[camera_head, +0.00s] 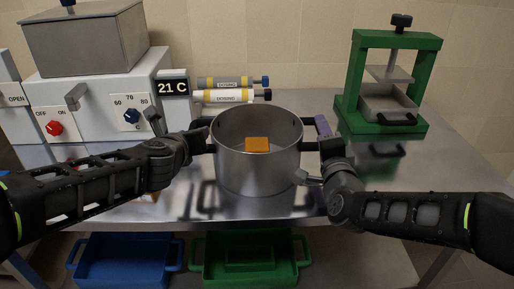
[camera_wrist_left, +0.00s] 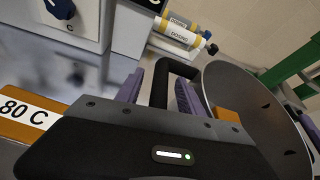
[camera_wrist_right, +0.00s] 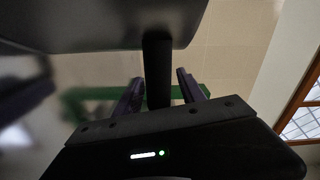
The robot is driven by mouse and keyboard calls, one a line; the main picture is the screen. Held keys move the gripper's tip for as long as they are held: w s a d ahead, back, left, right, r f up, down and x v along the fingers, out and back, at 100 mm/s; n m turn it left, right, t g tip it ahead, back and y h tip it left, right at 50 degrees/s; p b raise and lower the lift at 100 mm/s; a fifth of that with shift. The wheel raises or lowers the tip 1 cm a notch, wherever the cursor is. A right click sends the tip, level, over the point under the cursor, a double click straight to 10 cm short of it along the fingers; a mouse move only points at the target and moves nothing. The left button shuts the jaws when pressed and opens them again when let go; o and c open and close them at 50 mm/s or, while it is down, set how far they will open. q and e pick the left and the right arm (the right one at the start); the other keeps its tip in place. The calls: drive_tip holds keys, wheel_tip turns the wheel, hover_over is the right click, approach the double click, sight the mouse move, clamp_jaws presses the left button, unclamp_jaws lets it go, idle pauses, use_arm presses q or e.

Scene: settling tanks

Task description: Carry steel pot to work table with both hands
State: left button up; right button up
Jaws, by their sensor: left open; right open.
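The steel pot (camera_head: 258,172) stands upright on the steel work table (camera_head: 420,170), with a spout low on its right side. An orange block (camera_head: 257,144) shows inside it. My left gripper (camera_head: 203,130) is at the pot's left handle. In the left wrist view its open purple fingers stand either side of the black handle (camera_wrist_left: 161,82). My right gripper (camera_head: 325,130) is at the right handle. In the right wrist view its open fingers stand either side of that black handle (camera_wrist_right: 157,70). Neither gripper visibly grips; the handles are partly hidden in the head view.
A white control unit (camera_head: 90,95) with knobs and a grey tank stands at left. Two dosing tubes (camera_head: 225,96) lie behind the pot. A green press (camera_head: 385,85) stands at back right. Blue (camera_head: 125,262) and green (camera_head: 215,275) bins sit below the table.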

use_arm(q)
clamp_jaws()
use_arm(e)
clamp_jaws()
idle(1.0)
